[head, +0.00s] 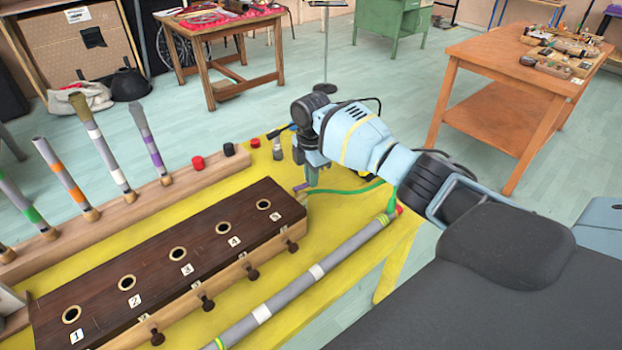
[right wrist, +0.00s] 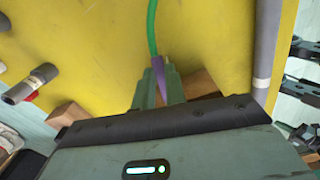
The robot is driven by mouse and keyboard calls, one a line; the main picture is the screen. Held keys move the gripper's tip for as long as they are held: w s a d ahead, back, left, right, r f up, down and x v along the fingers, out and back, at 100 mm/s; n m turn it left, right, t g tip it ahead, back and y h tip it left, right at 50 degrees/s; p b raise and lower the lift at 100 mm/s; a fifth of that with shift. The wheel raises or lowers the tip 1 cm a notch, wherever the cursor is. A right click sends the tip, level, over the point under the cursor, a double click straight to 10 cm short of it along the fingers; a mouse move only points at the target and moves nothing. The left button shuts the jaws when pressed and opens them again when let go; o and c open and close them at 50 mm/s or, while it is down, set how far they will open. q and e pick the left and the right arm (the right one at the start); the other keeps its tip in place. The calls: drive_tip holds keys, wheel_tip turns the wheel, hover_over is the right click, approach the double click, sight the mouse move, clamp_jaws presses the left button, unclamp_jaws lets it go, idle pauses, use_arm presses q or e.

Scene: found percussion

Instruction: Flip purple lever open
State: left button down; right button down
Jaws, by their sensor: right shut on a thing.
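The purple lever (head: 302,187) shows as a small purple piece at the right end of the yellow table, just beyond the dark wooden box. In the right wrist view the purple lever (right wrist: 158,72) lies between the fingertips, with a green hose (right wrist: 152,30) running away above it. My right gripper (head: 311,177) reaches down over the table and is shut on the lever. The fingers hide part of the lever and its mount, so its exact angle is hard to tell. My left gripper is out of view.
The wooden box (head: 150,262) with numbered holes and front knobs stands left of the gripper. A grey banded tube (head: 300,285) lies along the front of the yellow table (head: 345,228). Behind the box is a rack (head: 120,208) of upright rods. Small red and black caps lie behind.

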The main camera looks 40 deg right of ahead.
drive_tip(key=shift+w+n, duration=0.4)
drive_tip(key=shift+n, duration=0.6)
drive_tip(key=c, duration=1.7)
unclamp_jaws()
wheel_tip(320, 180, up, 8)
drive_tip(key=shift+f, duration=0.1)
